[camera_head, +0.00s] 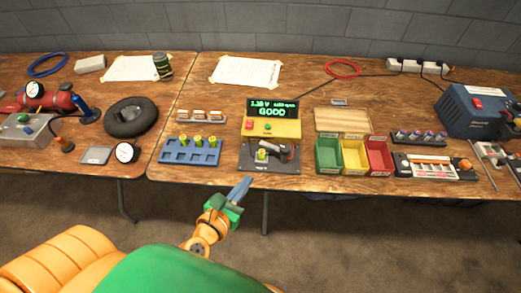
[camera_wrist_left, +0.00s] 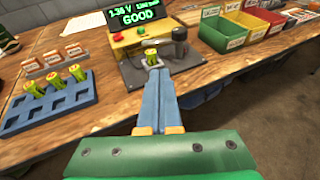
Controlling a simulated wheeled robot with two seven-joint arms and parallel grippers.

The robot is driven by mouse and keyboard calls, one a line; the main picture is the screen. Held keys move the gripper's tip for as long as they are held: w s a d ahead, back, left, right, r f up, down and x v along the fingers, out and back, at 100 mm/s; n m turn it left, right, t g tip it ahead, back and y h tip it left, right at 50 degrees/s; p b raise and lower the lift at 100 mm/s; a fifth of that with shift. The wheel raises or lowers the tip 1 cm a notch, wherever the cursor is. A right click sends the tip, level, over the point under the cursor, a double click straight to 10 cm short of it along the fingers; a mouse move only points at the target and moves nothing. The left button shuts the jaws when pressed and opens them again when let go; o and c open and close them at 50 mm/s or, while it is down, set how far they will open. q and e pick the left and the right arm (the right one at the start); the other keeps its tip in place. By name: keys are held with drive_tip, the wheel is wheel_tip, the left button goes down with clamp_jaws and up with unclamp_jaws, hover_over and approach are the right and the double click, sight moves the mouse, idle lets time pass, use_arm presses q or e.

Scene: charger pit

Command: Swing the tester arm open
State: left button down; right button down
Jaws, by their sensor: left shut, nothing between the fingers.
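The tester (camera_head: 284,130) is a yellow box with a red button, a green button and a dark screen showing a voltage and GOOD in green. Its black base (camera_head: 265,168) is in front and carries a green-yellow battery (camera_head: 262,155), seen also in the wrist view (camera_wrist_left: 151,55). The tester arm (camera_head: 284,151), dark with a thick knob (camera_wrist_left: 180,40), is at the right of the battery. My left gripper (camera_head: 241,188) is shut and empty, its blue fingers pointing at the base. In the wrist view the fingertips (camera_wrist_left: 158,74) appear just in front of the battery; contact cannot be told.
A blue battery rack (camera_head: 190,158) with several batteries stands left of the tester. Green (camera_head: 328,157), yellow (camera_head: 355,158) and red (camera_head: 379,156) bins stand to its right. The table's front edge runs just in front of the tester base.

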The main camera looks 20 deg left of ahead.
sight(270, 148)
use_arm(q)
drive_tip(key=x, duration=0.8)
drive_tip(key=r+x, duration=0.1)
drive_tip(key=x, duration=0.4)
drive_tip(key=shift+w+a, duration=0.15)
drive_tip(key=shift+w, duration=0.05)
use_arm(e)
drive_tip(key=shift+a, duration=0.4)
drive_tip(key=shift+d, duration=0.1)
use_arm(q)
drive_tip(key=shift+m+h+b, duration=0.3)
drive_tip(key=shift+b, duration=0.15)
drive_tip(key=shift+w+a+h, duration=0.1)
drive_tip(key=shift+w+h, duration=0.05)
drive_tip(key=shift+h, duration=0.15)
use_arm(e)
drive_tip(key=shift+f, duration=0.5)
